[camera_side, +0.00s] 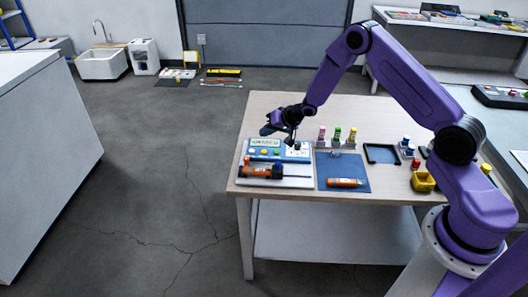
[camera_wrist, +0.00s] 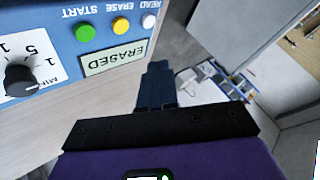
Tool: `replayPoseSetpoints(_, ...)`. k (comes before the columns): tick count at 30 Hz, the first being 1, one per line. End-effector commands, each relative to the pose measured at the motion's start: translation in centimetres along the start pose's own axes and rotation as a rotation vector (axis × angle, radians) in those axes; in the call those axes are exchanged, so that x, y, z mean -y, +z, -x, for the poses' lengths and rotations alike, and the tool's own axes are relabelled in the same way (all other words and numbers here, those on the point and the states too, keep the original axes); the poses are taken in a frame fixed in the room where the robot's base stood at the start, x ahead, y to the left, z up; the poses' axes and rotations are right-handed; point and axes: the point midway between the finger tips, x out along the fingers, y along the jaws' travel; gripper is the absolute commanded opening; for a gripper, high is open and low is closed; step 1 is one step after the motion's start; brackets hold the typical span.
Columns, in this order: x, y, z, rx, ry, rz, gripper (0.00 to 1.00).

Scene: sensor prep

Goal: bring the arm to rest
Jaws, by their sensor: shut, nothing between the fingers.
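The blue instrument box (camera_side: 281,151) also shows upside down in the wrist view (camera_wrist: 62,45). Its display (camera_wrist: 114,57) reads "ERASED". Beside the display are a green, a yellow and a white button, labelled START, ERASE and READ. A black knob (camera_wrist: 20,78) sits on a white dial. I cannot tell from the side view how high the fingertips are above the box.
An orange and black tool (camera_side: 262,170) lies in front of the box. An orange cylinder (camera_side: 344,183) lies on a blue mat (camera_side: 329,165). Vials (camera_side: 337,134) stand behind it. A dark tray (camera_side: 381,162) and a yellow object (camera_side: 423,181) are farther right. Floor is open left of the table.

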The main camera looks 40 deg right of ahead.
Motion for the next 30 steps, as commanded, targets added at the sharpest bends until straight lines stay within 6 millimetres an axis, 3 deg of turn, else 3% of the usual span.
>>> replayPoseSetpoints(8,0.5,0.1,0.2,0.003,0.003,0.013,0.00)
replayPoseSetpoints(14,5.2,1.7,3.3,0.054,0.043,0.166,0.00)
replayPoseSetpoints(21,11.9,7.1,11.2,0.185,0.109,0.459,0.00)
replayPoseSetpoints(25,14.0,10.8,16.4,0.273,0.127,0.617,0.00)
replayPoseSetpoints(30,14.9,15.9,23.7,0.404,0.126,0.827,0.00)
